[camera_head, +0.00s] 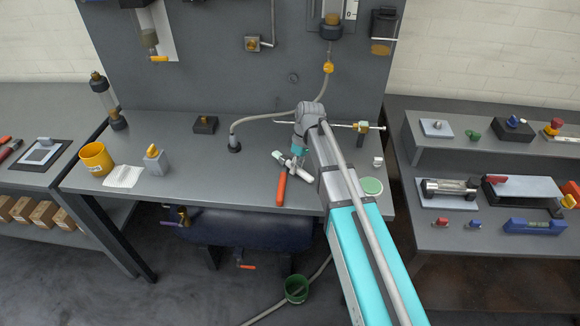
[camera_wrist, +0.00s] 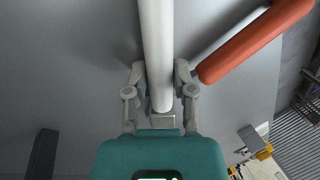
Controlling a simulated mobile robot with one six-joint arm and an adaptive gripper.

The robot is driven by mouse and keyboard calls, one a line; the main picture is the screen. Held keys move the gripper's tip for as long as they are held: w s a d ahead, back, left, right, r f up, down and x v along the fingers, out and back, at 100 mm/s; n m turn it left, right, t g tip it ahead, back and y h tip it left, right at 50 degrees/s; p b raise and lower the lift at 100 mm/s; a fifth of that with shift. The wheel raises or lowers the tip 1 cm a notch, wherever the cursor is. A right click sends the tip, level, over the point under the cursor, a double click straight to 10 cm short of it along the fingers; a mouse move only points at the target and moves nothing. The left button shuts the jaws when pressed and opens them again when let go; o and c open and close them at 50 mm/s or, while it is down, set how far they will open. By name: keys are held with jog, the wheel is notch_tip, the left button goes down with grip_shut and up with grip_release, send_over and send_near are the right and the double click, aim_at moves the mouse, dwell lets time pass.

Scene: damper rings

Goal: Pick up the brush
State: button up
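A white rod-like thing (camera_head: 304,173), which may be the brush, lies slantwise on the grey bench under my gripper (camera_head: 297,159). No bristles can be made out. In the wrist view the white rod (camera_wrist: 156,45) runs between the two fingers of my gripper (camera_wrist: 160,68), its rounded end near the palm. The fingers stand close along both its sides; whether they press on it I cannot tell. An orange-handled tool (camera_head: 281,189) lies just beside it, and its handle (camera_wrist: 255,42) shows right of the right finger with a thin grey shaft.
A round pale green lidded thing (camera_head: 372,186) and a small white piece (camera_head: 378,161) lie right of my arm. A grey hose (camera_head: 262,117) loops behind my gripper. A yellow cup (camera_head: 96,158) stands at the left.

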grip_shut()
jog(key=shift+r, duration=0.1)
notch_tip(320, 180, up, 3)
jog(key=p, duration=0.2)
jog(key=shift+f+p, duration=0.2)
jog(key=shift+p, duration=0.2)
jog(key=s+d+r+p, duration=0.3)
jog(key=s+r+p, duration=0.7)
jog(key=s, duration=0.3)
jog(key=shift+s, duration=0.35)
jog(key=shift+d+r, duration=0.1)
jog(key=shift+d, duration=0.1)
